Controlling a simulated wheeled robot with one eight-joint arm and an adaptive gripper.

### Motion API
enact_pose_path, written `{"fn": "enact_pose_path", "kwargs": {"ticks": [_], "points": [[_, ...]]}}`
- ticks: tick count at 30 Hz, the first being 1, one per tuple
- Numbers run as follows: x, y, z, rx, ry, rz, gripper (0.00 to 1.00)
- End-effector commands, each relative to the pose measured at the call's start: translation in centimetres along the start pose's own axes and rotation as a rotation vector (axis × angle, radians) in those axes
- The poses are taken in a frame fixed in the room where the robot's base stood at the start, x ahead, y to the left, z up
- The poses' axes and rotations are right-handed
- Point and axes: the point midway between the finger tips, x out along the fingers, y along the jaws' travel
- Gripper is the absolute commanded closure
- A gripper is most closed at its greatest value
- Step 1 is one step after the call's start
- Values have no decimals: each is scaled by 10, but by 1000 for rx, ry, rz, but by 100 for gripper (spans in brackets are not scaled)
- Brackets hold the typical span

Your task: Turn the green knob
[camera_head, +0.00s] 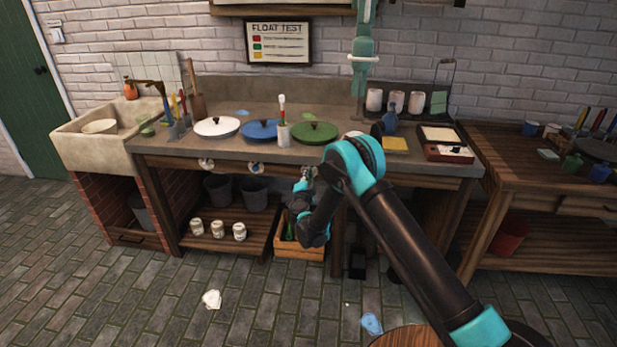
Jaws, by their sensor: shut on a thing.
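My gripper (308,175) is at the front edge of the workbench (400,160), below the green disc (314,133). Its fingers are small in this view and are shut on the green knob at the bench front. The knob is hidden behind the gripper and wrist, so its turn angle does not show. Two more knobs sit in the same row to the left, a white one (206,164) and a blue one (255,167). They lie below the white disc (217,127) and the blue disc (260,131).
My arm crosses the right middle of the view. A wooden crate (300,251) stands under the bench near my forearm. White cans (218,229) and dark buckets (254,193) stand on the lower shelf. A white scrap (211,299) and a blue one (372,323) lie on the floor.

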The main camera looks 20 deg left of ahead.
Motion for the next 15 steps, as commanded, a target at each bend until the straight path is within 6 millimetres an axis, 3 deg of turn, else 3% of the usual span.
{"fn": "enact_pose_path", "kwargs": {"ticks": [2, 3, 7, 15], "points": [[-1, 0, 1, 2, -2, 0, 100], [-1, 0, 2, 2, -2, 0, 73], [-1, 0, 1, 2, -2, 0, 57], [0, 0, 0, 1, -1, 0, 54]]}}
